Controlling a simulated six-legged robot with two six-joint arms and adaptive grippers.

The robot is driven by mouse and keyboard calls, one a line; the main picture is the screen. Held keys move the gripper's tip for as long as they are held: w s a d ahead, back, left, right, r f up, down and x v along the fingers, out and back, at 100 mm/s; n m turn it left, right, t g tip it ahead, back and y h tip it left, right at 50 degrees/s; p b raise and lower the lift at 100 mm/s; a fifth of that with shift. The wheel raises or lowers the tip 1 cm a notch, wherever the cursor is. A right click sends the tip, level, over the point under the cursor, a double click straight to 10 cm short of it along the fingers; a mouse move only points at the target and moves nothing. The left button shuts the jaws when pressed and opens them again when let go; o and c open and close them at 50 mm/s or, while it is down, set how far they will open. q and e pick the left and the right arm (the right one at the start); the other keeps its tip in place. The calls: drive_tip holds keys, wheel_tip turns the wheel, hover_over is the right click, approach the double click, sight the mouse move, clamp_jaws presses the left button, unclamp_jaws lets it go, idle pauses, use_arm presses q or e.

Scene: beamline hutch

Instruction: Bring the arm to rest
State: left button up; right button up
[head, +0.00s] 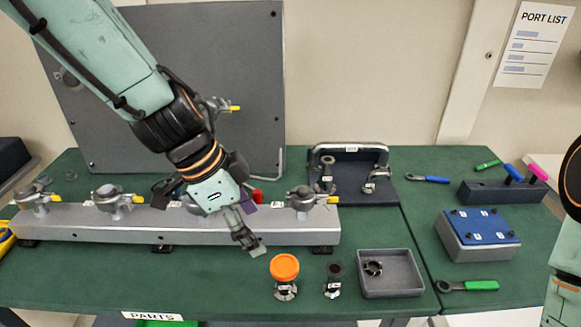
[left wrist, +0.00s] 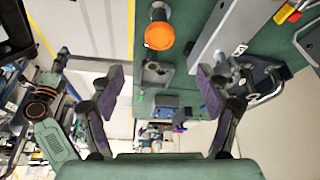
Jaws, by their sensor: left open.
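My left arm comes in from the upper left of the head view. My left gripper (head: 249,226) is open and empty, over the front edge of the grey rail with clamps. In the left wrist view the same gripper (left wrist: 161,84) shows its two purple-padded fingers well apart, with nothing between them. Part of my right arm (head: 571,180) shows at the right edge of the head view; its gripper is not visible there.
The grey rail (head: 190,228) carries several clamps. An orange-capped fitting (head: 285,267), a small dark fitting (head: 333,280) and a grey tray (head: 392,287) stand in front. A blue-topped box (head: 478,235) and green-handled tool (head: 470,286) are at the right. A grey panel (head: 190,80) stands behind.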

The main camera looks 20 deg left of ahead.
sight(284, 265)
use_arm(q)
drive_tip(key=shift+f, duration=0.15)
drive_tip(key=shift+x, duration=5.15)
drive_tip(key=shift+d, duration=0.15)
